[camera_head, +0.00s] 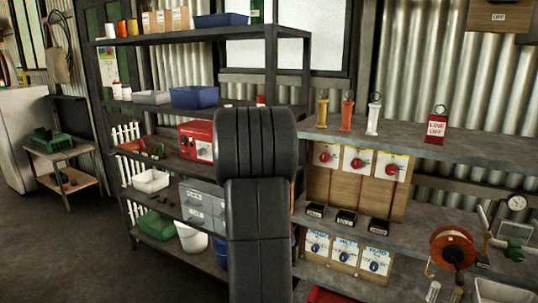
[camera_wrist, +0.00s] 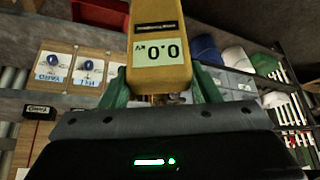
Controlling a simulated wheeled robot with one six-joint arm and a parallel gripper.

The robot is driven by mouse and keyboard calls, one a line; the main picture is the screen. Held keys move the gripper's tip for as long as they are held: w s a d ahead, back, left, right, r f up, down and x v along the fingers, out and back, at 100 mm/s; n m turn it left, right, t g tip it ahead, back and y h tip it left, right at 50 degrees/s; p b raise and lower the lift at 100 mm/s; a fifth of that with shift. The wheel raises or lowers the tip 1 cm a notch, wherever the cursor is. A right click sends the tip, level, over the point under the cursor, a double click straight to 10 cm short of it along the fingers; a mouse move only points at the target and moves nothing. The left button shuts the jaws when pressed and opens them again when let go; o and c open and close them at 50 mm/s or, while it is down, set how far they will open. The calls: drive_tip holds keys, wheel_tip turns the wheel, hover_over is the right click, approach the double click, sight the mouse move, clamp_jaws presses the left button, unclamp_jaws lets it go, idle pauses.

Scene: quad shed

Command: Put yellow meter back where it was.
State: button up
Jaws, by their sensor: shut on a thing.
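The yellow meter (camera_wrist: 160,50) is held in my gripper (camera_wrist: 162,86), between its two green fingers, in the wrist view. Its display reads 0.0 kV, and the lettering appears upside down. The meter's top end runs out of the picture. In the head view my own dark arm stands in the middle and hides both my gripper and the meter. I cannot tell from there which spot on the shelves the meter is over.
The right shelf unit (camera_head: 480,150) carries small yellow (camera_head: 322,108), orange (camera_head: 347,110) and white (camera_head: 374,113) upright items, a red "LINE OFF" sign (camera_head: 437,126), switch panels and a red reel (camera_head: 452,249). The left rack (camera_head: 200,36) holds bins and a red box (camera_head: 196,140).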

drive_tip(key=shift+w+a+f, duration=0.2)
drive_tip(key=shift+a+f, duration=0.1)
drive_tip(key=shift+a, duration=0.2)
drive_tip(key=shift+w+a+f, duration=0.15)
drive_tip(key=shift+a+f, duration=0.1)
drive_tip(key=shift+a, duration=0.25)
drive_tip(key=shift+w, duration=0.1)
